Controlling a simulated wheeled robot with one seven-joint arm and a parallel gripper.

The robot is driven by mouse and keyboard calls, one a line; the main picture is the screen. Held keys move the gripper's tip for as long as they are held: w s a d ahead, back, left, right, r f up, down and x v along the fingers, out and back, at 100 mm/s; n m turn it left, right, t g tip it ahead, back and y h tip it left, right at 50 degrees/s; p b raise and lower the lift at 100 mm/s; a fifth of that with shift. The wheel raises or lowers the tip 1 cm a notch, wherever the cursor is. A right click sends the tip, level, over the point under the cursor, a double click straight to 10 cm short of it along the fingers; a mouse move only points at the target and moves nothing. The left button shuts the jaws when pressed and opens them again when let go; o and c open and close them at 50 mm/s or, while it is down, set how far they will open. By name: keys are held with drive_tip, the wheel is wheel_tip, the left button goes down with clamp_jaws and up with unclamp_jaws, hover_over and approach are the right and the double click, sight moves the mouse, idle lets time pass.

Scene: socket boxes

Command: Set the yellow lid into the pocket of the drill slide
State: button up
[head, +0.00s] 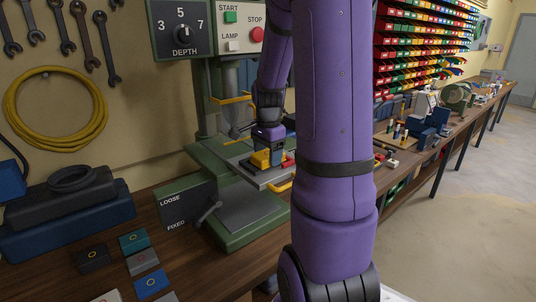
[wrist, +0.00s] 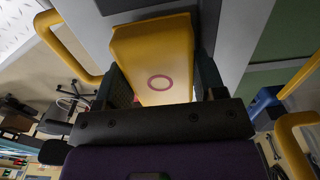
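The yellow lid (wrist: 155,55) has a red-brown ring on its face and fills the space between my fingers in the wrist view. My gripper (wrist: 158,75) is shut on it, one finger along each side. In the head view my gripper (head: 267,145) points down over the drill slide (head: 245,170), a grey plate on the green drill press. The yellow lid (head: 262,159) shows there at the slide's middle. The pocket is hidden under the lid and gripper, so I cannot tell whether the lid is seated or just above it.
Yellow handles (wrist: 65,45) flank the slide. A red piece (head: 288,161) is beside the lid. The drill head (head: 235,105) hangs close left of my gripper. A LOOSE/FIXED box (head: 185,205) stands in front. Several ringed tiles (head: 152,282) lie at the bench's front left.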

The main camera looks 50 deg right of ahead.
drive_tip(key=shift+s+a+f, duration=0.1)
drive_tip(key=shift+s, duration=0.05)
drive_tip(key=shift+o, duration=0.9)
wheel_tip(320, 180, up, 11)
